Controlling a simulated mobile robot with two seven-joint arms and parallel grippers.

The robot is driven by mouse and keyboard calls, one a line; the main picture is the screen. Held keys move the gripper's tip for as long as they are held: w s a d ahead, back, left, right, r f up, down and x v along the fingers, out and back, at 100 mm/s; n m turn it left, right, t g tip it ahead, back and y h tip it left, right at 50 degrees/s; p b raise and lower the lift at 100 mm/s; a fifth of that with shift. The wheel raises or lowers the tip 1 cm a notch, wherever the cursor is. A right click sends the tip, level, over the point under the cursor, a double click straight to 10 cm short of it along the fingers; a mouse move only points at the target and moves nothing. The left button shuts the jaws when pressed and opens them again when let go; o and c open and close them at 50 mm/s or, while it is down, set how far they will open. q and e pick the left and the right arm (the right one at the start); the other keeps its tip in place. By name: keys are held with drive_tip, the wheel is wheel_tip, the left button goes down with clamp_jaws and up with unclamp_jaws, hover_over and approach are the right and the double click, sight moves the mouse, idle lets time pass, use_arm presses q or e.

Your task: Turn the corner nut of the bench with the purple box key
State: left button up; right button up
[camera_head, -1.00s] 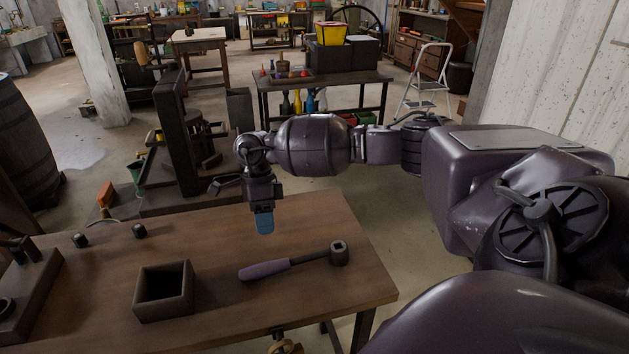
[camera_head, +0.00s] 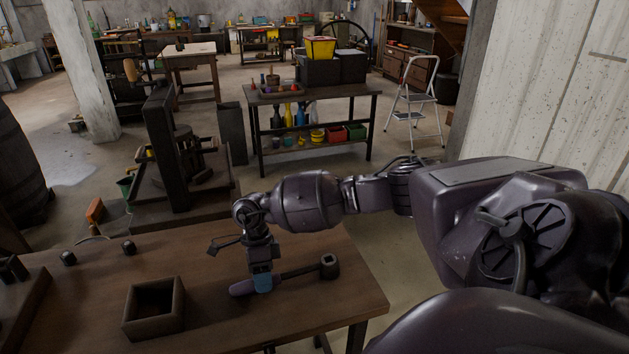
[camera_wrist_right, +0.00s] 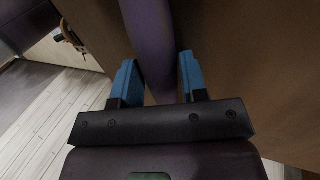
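The box key lies on the wooden bench (camera_head: 225,325), with its purple handle (camera_head: 241,288) to the left and its dark shaft and socket head (camera_head: 329,265) to the right. My right gripper (camera_head: 263,284) is down at the handle, near where it meets the shaft. In the right wrist view, its two blue fingers (camera_wrist_right: 158,75) stand apart on either side of the purple handle (camera_wrist_right: 150,40), with gaps showing beside it. My left gripper is not in view. I cannot make out the corner nut for certain.
An open dark square box (camera_head: 154,308) stands on the bench left of the key. Two small dark pieces (camera_head: 128,248) lie near the bench's far edge, and a dark block (camera_head: 20,300) is at far left. The bench top right of the key is clear.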

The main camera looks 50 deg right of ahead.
drive_tip(key=shift+c, duration=0.3)
clamp_jaws()
